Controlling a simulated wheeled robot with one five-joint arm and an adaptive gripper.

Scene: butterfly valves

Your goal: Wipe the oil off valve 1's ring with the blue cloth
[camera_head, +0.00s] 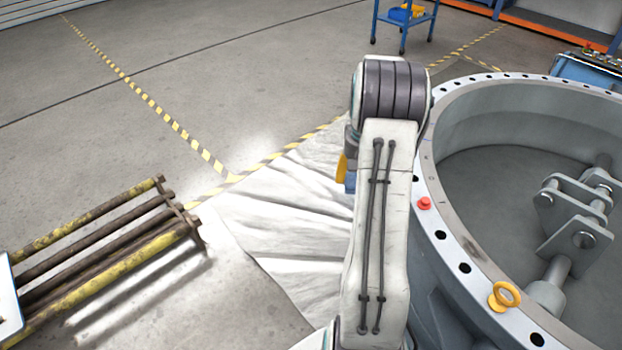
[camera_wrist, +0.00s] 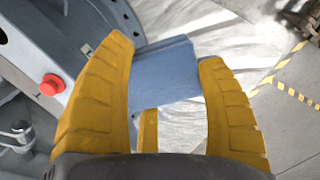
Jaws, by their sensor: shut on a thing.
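The valve ring (camera_head: 445,228) is a large grey flange with bolt holes on the right in the head view. A faint brownish smear shows along its inner edge; I cannot tell for sure that it is oil. Its edge also shows at the left of the wrist view (camera_wrist: 88,62). My gripper (camera_wrist: 166,52) has yellow fingers shut on the folded blue cloth (camera_wrist: 165,78). In the head view my arm hides most of the gripper; a bit of yellow finger and of blue cloth (camera_head: 350,183) shows just left of the ring. I cannot see the cloth touching the ring.
A white sheet (camera_head: 290,215) covers the floor beside the valve. A rusty yellow rack (camera_head: 110,250) stands at the left. A blue cart (camera_head: 404,20) is far back. The floor between is clear.

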